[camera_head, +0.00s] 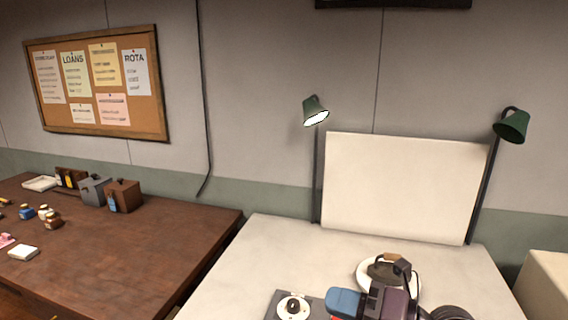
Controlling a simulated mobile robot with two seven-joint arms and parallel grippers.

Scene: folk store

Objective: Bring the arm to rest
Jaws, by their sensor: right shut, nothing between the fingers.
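My right gripper (402,268) is at the bottom right, over the pale table. It is shut, and nothing shows between its fingers. My right arm comes in from the bottom edge, with dark and blue parts showing. A white plate (363,277) with a dark item on it lies just behind the gripper, partly hidden by it. I cannot tell whether the gripper touches the plate. My left gripper is not in view.
A grey device with a white dial (286,302) sits left of my arm. A white backboard (400,185) stands behind, between two green lamps (315,111). A brown table (130,245) at left holds boxes and small jars. The pale table's (270,250) back left is clear.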

